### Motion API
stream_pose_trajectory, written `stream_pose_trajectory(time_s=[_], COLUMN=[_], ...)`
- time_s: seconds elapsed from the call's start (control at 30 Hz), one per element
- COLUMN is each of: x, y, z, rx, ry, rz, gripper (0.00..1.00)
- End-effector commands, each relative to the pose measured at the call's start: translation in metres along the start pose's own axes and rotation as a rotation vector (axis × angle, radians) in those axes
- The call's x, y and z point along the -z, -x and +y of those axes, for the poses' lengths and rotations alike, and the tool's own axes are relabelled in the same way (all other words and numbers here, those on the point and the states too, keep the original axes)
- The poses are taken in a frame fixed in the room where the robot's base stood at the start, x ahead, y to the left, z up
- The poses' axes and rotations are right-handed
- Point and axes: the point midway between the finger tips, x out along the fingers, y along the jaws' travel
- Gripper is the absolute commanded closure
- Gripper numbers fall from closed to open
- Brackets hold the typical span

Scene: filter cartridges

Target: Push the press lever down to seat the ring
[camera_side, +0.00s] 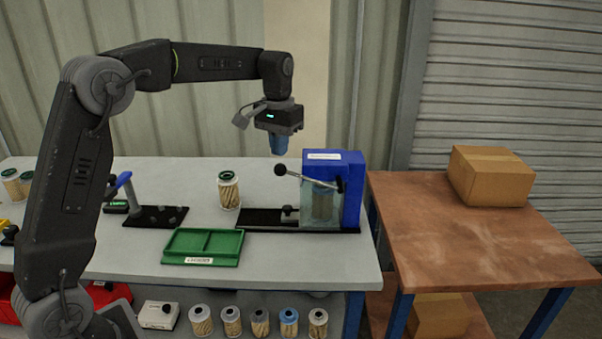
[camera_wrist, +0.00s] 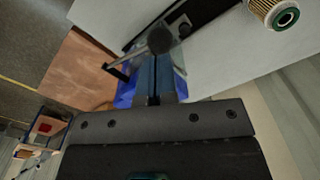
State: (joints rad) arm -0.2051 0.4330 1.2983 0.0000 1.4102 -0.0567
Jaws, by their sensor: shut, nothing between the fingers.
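The blue press (camera_side: 352,195) stands at the right end of the workbench, with a clear guard (camera_side: 320,207) on its front. Its lever (camera_side: 312,181) slopes up to the left and ends in a black ball knob (camera_side: 281,170). In the wrist view the knob (camera_wrist: 160,38) lies just beyond my fingertips. My gripper (camera_side: 278,150) points down with its blue fingers closed and empty, slightly above the knob; contact cannot be made out. The fingers also show in the wrist view (camera_wrist: 155,78). I cannot make out a ring inside the press.
A filter cartridge with a green top (camera_side: 229,190) stands left of the press. A green tray (camera_side: 203,247) lies in front, and a black fixture with a blue handle (camera_side: 127,190) stands farther left. A wooden table with a cardboard box (camera_side: 490,175) is at the right.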

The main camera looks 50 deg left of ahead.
Motion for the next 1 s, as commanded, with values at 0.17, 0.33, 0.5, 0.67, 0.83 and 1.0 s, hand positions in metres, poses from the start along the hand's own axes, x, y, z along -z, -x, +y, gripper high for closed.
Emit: stream_pose_trajectory(time_s=[0.17,0.33,0.5,0.67,0.83,1.0], x=[0.0,0.0,0.0,0.0,0.0,0.0], y=[0.0,-0.004,-0.011,-0.018,-0.026,-0.033], z=[0.0,0.0,0.0,0.0,0.0,0.0], rx=[0.0,0.0,0.0,0.0,0.0,0.0], ry=[0.0,0.0,0.0,0.0,0.0,0.0], rz=[0.0,-0.002,-0.001,-0.002,-0.001,-0.001], gripper=[1.0,1.0,1.0,1.0,1.0,1.0])
